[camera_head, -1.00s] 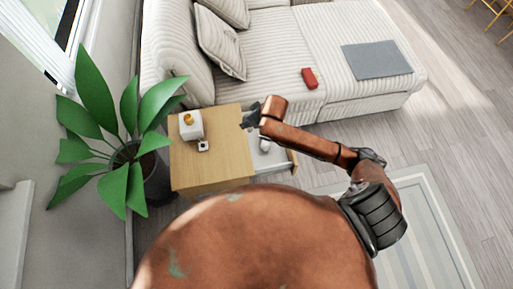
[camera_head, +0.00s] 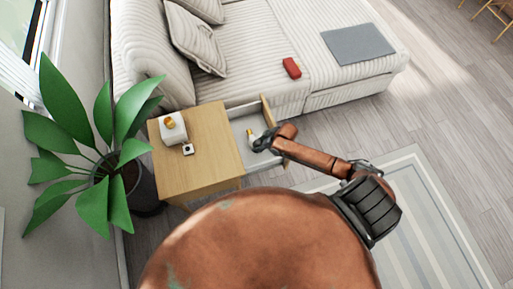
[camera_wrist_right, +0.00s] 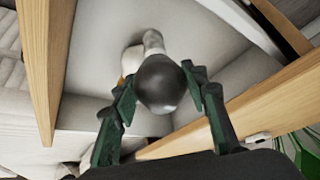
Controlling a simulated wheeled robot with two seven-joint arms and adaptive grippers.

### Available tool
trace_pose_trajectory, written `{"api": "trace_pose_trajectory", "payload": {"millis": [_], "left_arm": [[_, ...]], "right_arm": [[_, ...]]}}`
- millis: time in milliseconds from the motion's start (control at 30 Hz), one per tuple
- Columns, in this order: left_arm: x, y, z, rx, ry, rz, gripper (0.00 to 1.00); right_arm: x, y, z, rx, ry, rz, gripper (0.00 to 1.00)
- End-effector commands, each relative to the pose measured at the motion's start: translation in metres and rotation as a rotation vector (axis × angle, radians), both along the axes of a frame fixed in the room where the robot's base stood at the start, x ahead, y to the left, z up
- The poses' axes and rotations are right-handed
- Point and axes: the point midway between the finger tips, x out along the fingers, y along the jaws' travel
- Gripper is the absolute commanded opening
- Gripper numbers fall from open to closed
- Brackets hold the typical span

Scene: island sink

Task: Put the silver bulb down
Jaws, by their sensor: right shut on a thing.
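My right gripper (camera_head: 262,143) is over the open drawer (camera_head: 237,112) of the wooden side table. In the right wrist view, its two green-and-black fingers (camera_wrist_right: 163,98) are shut on the silver bulb (camera_wrist_right: 160,84), which shows as a dark grey, shiny ball. The drawer's pale floor lies behind the bulb. A white thing with an orange part (camera_wrist_right: 128,62) is close behind the bulb; it also shows in the head view (camera_head: 250,135). I cannot tell whether the bulb touches the drawer floor. My left gripper is not in view.
The wooden side table (camera_head: 205,165) holds a white cube with an orange top (camera_head: 173,131) and a small black-and-white item (camera_head: 188,149). A potted plant (camera_head: 120,165) stands left. A striped sofa (camera_head: 250,60) with a red item (camera_head: 291,67) and grey mat (camera_head: 358,44) is behind.

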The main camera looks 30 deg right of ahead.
Motion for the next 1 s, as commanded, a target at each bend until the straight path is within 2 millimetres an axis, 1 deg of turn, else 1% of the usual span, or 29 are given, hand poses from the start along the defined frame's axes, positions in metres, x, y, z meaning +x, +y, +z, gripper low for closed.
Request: {"api": "trace_pose_trajectory", "payload": {"millis": [167, 300, 333, 600, 733, 767, 1000], "left_arm": [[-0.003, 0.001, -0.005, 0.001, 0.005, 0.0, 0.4], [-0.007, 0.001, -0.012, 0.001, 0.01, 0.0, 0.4], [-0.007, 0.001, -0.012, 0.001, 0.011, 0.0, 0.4], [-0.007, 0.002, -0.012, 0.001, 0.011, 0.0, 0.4], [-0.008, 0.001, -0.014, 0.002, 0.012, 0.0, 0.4], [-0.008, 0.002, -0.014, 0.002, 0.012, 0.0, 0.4], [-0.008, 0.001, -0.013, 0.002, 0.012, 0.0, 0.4]], "right_arm": [[0.0, 0.001, -0.015, 0.001, 0.0, 0.0, 0.18], [0.0, 0.001, -0.036, 0.001, 0.001, 0.0, 0.18], [0.001, 0.001, -0.039, 0.001, 0.001, 0.0, 0.18], [0.001, 0.001, -0.039, 0.001, -0.002, 0.001, 0.18], [0.0, 0.0, -0.043, 0.001, -0.001, 0.0, 0.18], [0.0, 0.0, -0.043, 0.001, -0.001, 0.0, 0.42], [0.0, 0.0, -0.042, 0.001, -0.001, 0.0, 0.58]]}}
